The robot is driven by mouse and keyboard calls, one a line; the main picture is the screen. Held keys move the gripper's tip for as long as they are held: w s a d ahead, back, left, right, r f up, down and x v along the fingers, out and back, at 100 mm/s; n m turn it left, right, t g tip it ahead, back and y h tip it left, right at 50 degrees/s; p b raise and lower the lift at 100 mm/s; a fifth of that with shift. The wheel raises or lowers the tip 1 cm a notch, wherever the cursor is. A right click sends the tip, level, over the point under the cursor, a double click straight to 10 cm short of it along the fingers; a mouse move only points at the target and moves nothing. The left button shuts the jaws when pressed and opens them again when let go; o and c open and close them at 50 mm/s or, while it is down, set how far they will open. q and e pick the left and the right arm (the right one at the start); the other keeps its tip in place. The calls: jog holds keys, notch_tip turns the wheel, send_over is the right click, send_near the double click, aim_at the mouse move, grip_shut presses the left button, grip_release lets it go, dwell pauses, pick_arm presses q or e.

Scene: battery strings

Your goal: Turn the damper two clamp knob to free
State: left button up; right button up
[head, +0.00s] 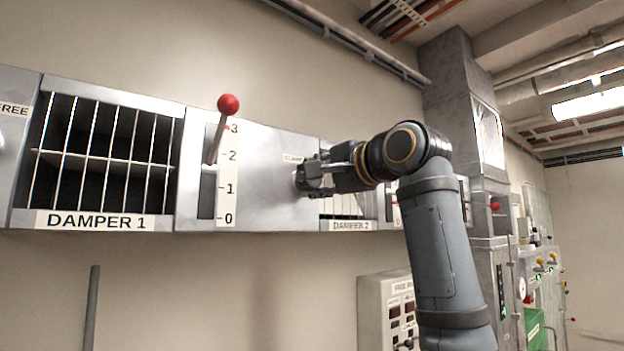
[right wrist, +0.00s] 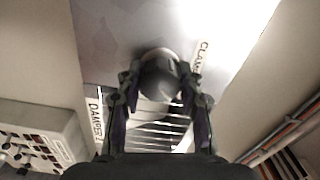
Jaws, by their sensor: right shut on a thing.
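The damper two clamp knob (right wrist: 160,78) is dark and round and sits on the grey panel between my fingers in the right wrist view. A label reading "CLAM…" (right wrist: 201,58) is beside it, partly cut off by my finger. My right gripper (head: 302,178) reaches the panel left of the damper 2 grille in the head view, and it also shows in the right wrist view (right wrist: 162,88). It is shut on the knob and hides most of it in the head view. I cannot read the knob's pointing direction. My left gripper is not in view.
The damper 2 grille (head: 345,207) is partly behind my right arm. A lever with a red ball (head: 228,104) sticks out beside a 0–3 scale, left of my gripper. The damper 1 grille (head: 100,150) is further left. A grey control box (head: 385,310) is below.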

jog(key=o, duration=1.2)
jog(key=v, duration=1.2)
